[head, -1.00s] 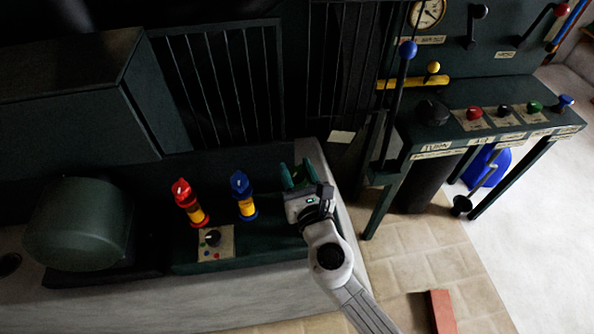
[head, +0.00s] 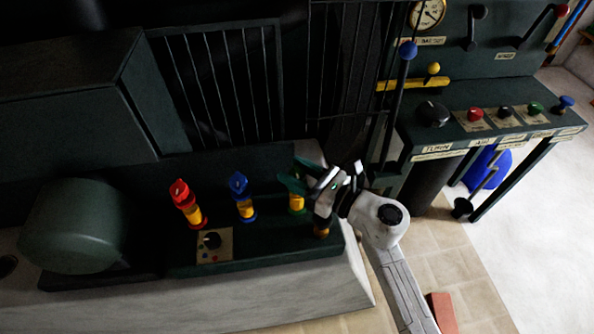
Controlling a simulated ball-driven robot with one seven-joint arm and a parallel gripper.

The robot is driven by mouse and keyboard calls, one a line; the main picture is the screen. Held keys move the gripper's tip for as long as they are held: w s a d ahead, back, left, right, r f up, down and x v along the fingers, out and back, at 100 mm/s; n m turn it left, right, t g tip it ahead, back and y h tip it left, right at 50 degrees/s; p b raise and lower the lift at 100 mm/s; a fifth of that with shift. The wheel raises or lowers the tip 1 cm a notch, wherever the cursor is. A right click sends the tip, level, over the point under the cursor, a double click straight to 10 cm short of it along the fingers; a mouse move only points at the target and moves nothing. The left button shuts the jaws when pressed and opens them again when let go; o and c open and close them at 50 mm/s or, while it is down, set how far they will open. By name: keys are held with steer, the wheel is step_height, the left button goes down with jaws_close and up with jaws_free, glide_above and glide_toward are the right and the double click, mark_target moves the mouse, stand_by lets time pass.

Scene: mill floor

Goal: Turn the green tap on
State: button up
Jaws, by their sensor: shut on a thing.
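The green tap (head: 297,202) stands on the dark base at the right end of the row of taps. How far the handle is turned cannot be made out.
The blue tap (head: 243,197) and red tap (head: 187,203) stand to the left. A small panel with a black knob (head: 211,241) sits in front of them. A control desk (head: 463,135) with coloured buttons stands at the right. A red brick (head: 441,311) lies on the floor.

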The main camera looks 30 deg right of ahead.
steer(key=shift+r, duration=0.1)
stand_by(0.3)
steer(key=o, duration=0.9)
steer(key=b+v, duration=0.2)
steer(key=v, duration=0.8)
steer(key=shift+s+d, duration=0.25)
steer(key=shift+s, duration=0.05)
